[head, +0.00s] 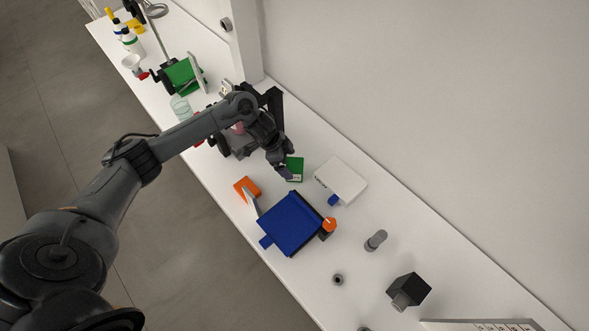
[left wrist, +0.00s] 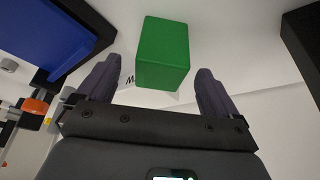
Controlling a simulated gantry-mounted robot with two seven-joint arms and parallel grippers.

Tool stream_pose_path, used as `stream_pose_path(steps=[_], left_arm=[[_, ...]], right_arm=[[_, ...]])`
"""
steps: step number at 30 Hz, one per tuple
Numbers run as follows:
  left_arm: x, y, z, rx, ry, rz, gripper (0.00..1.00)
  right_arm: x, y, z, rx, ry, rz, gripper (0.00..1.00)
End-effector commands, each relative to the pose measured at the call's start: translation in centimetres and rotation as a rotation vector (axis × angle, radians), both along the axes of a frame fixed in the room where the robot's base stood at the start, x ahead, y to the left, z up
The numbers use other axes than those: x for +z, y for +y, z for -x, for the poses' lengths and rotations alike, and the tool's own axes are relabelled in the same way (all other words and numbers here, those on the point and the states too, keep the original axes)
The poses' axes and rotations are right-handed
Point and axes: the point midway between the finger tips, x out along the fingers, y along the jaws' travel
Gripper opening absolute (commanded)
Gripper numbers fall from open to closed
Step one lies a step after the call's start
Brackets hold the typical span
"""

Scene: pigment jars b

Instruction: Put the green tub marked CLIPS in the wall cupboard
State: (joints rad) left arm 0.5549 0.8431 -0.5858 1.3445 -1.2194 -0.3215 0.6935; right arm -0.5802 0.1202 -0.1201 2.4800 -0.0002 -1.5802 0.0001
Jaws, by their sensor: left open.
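The green tub (head: 294,168) stands on the white bench in the head view, beside the tip of my left gripper (head: 284,166), which partly covers it. In the left wrist view the plain green tub (left wrist: 163,50) shows in the gap between the two dark fingers of my left gripper (left wrist: 157,76). The fingers are apart, with a visible gap on each side of the tub. No CLIPS marking is readable. I cannot pick out the wall cupboard in either view. My right gripper is not in view.
A blue bin (head: 290,224) and an orange box (head: 247,189) are near the tub, with a white box (head: 341,181) to its right. A grey cylinder (head: 376,240) and a black block (head: 409,289) stand farther along. The wall (head: 400,90) runs behind the bench.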

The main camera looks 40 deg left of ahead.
Motion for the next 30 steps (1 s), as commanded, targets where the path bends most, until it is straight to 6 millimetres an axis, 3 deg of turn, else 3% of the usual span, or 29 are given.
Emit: stream_pose_path(steps=[9,20,30], left_arm=[[-3.3,-1.6,-1.4,0.001,0.0,0.002,0.94],[-4.0,-1.7,-1.5,-0.001,-0.001,0.001,0.94],[-3.9,-1.7,-1.5,-0.001,-0.001,0.001,0.42]], right_arm=[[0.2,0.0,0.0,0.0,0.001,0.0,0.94],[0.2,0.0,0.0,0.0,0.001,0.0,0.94],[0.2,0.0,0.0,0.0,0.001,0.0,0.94]])
